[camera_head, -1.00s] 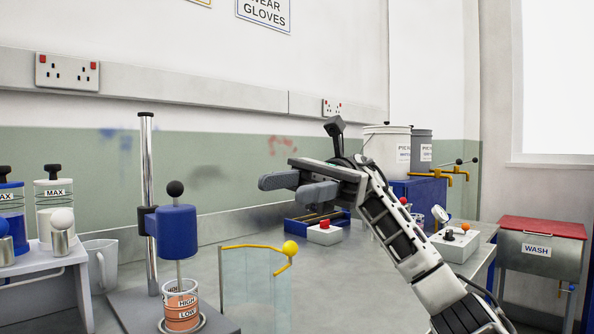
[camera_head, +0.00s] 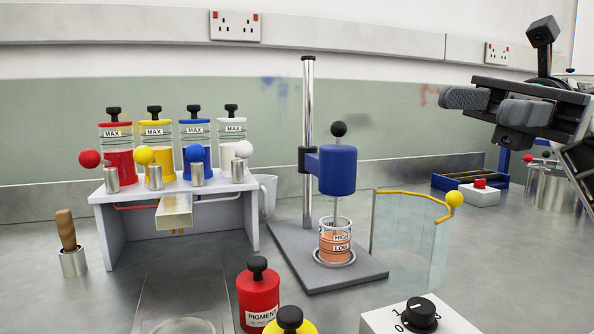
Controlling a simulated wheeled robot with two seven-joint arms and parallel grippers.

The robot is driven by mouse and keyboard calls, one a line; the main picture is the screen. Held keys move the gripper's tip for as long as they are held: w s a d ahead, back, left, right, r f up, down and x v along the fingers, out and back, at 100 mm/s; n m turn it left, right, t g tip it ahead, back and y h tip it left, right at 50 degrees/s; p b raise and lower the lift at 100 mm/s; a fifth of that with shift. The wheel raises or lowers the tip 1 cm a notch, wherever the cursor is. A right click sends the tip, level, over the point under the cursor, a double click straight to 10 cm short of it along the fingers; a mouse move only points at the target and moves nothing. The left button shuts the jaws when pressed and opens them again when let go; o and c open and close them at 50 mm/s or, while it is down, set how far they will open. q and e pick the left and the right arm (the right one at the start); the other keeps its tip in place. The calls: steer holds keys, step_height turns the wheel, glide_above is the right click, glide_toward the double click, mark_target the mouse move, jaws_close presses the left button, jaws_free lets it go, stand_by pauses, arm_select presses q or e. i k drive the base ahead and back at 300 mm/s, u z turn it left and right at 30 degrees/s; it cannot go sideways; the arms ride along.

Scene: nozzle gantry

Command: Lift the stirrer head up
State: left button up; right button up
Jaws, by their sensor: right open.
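The stirrer head (camera_head: 338,169) is a blue block with a black ball knob (camera_head: 339,129) on top. It is mounted on an upright steel post (camera_head: 308,150) that rises from a grey base plate (camera_head: 330,277). Its thin shaft reaches down into a clear beaker (camera_head: 336,244) of orange liquid marked HIGH and LOW. My right gripper (camera_head: 492,104) is open and empty, up at the right, well apart from the stirrer head. My left gripper is not in view.
A clear curved shield (camera_head: 405,240) with a yellow rail and ball stands right of the beaker. A dispenser rack (camera_head: 105,222) with several coloured canisters stands left. A red pigment bottle (camera_head: 258,300) and a dial box (camera_head: 420,320) are in front.

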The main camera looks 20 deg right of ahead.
mark_target(335, 166)
steer(key=k, duration=1.5)
